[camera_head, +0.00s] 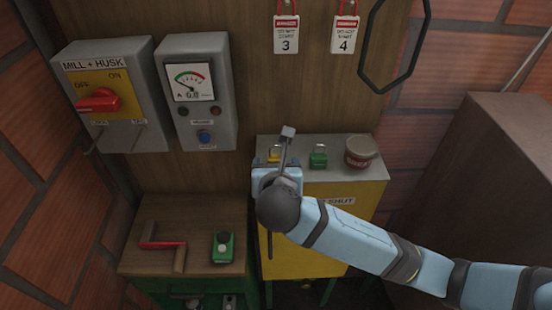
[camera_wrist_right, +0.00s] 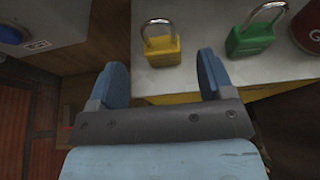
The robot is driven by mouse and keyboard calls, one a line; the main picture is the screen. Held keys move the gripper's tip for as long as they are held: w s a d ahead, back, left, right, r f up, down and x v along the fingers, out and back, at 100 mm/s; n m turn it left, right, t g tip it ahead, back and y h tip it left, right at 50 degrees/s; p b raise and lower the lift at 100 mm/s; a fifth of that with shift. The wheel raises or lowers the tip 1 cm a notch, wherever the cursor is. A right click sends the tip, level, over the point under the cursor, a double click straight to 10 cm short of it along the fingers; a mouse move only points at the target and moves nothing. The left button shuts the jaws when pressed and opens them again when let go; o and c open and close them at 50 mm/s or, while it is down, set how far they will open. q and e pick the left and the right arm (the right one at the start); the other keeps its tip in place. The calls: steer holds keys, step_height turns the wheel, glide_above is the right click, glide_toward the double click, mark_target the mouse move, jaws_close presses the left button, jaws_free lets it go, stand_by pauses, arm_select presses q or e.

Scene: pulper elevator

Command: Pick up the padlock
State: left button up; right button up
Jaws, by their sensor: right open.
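A yellow padlock (camera_head: 273,155) with a metal shackle stands on the grey top of the yellow cabinet (camera_head: 352,193), partly hidden behind my right wrist in the head view. The padlock also shows in the right wrist view (camera_wrist_right: 162,51), ahead of the gap between the fingers and not touched by them. A green padlock (camera_head: 318,158) stands to its right, and it also shows in the right wrist view (camera_wrist_right: 250,41). My right gripper (camera_wrist_right: 162,72) is open and empty, with blue fingers at the cabinet's front edge. My left gripper is out of view.
A round tin (camera_head: 361,152) stands right of the green padlock. A grey meter box (camera_head: 197,92) and a switch box (camera_head: 105,95) with a red knob are on the wooden wall. A red-handled crank (camera_head: 162,244) and a green device (camera_head: 222,247) lie on the lower wooden stand.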

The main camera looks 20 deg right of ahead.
mark_target(276, 160)
steer(key=shift+p+x, duration=0.7)
steer(key=shift+x, duration=2)
steer(key=shift+s+d, duration=0.1)
steer(key=shift+s, duration=0.05)
steer(key=c, duration=1.1)
